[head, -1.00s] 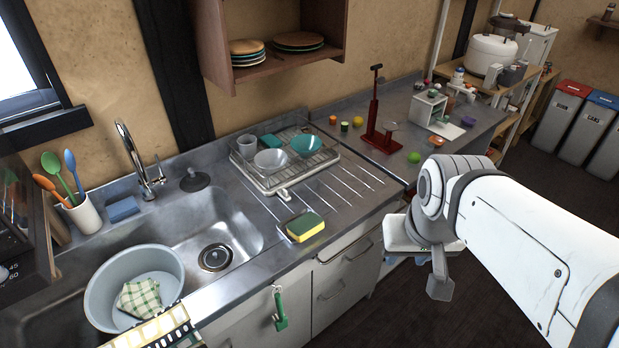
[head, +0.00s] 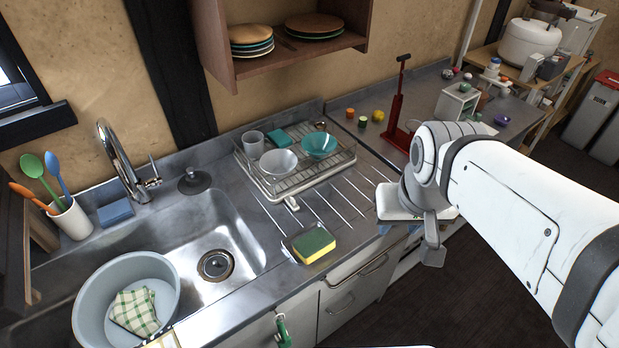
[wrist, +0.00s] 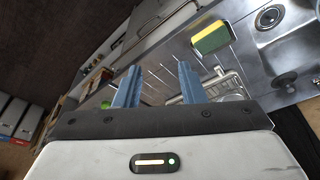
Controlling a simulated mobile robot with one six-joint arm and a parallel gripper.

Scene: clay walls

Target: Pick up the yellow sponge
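The sponge (head: 313,245), yellow with a green top, lies near the front edge of the steel counter, right of the sink. It also shows in the wrist view (wrist: 211,38), above and right of the fingers. My gripper (wrist: 156,78) has two blue fingers standing apart with nothing between them, so it is open. In the head view my arm comes in from the right, and the wrist hangs right of the sponge, apart from it. The fingertips are mostly hidden by my wrist there.
A dish rack (head: 297,165) with bowls and a cup stands behind the sponge. The sink (head: 190,235) holds a grey basin (head: 90,315) with a checked cloth. A blue sponge (head: 115,212) lies by the faucet. A red stand (head: 396,120) is at the back right.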

